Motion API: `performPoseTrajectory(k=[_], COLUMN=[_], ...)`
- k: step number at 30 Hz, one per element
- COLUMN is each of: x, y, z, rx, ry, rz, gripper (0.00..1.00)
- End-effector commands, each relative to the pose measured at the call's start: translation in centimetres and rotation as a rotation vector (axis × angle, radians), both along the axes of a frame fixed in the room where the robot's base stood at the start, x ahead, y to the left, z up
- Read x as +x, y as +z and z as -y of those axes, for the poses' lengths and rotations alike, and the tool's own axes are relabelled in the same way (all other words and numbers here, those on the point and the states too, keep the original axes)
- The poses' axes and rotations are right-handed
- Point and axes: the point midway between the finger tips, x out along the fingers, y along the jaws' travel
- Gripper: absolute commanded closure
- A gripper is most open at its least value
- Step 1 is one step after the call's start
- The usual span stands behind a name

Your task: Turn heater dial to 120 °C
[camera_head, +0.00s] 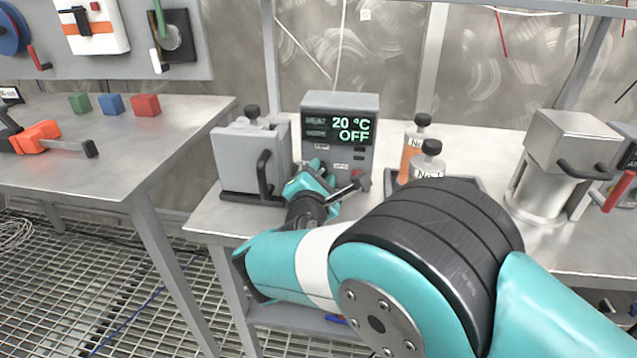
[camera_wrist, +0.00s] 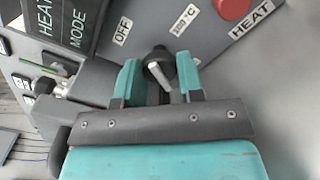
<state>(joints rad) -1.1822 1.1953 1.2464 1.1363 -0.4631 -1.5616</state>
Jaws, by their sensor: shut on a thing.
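The heater unit (camera_head: 365,110) stands at the back of the bench, its lit display reading 20 °C and OFF. The dial (camera_wrist: 158,66) is a dark knob with a pale bar, on the grey panel in the wrist view. An OFF label (camera_wrist: 122,31) sits to its upper left and a °C label (camera_wrist: 184,20) to its upper right. My gripper (camera_wrist: 160,75) has its two teal fingers on either side of the dial, shut on it. In the head view my gripper (camera_head: 318,178) is at the heater's lower front and hides the dial.
A grey box with a black handle (camera_head: 240,158) stands close left of the heater. Two capped bottles (camera_head: 411,150) stand to its right in a tray. A red button (camera_wrist: 233,7) is near the dial. A metal vessel (camera_head: 545,185) stands further right.

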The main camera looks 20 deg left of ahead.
Motion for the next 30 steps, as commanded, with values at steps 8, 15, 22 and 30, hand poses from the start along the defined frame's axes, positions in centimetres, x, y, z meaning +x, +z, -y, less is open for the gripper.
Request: performPoseTrajectory(k=[8,15,22,30], x=[-0.06,-0.06,-0.07,-0.08], y=[-0.32,-0.34,-0.37,-0.29], z=[-0.06,-0.05,-0.06,-0.06], rx=[0.256,0.476,0.669,0.831], ry=[0.001,0.002,0.001,0.002], rz=[-0.06,-0.112,-0.161,-0.2], gripper=[0.89,0.89,0.89,0.89])
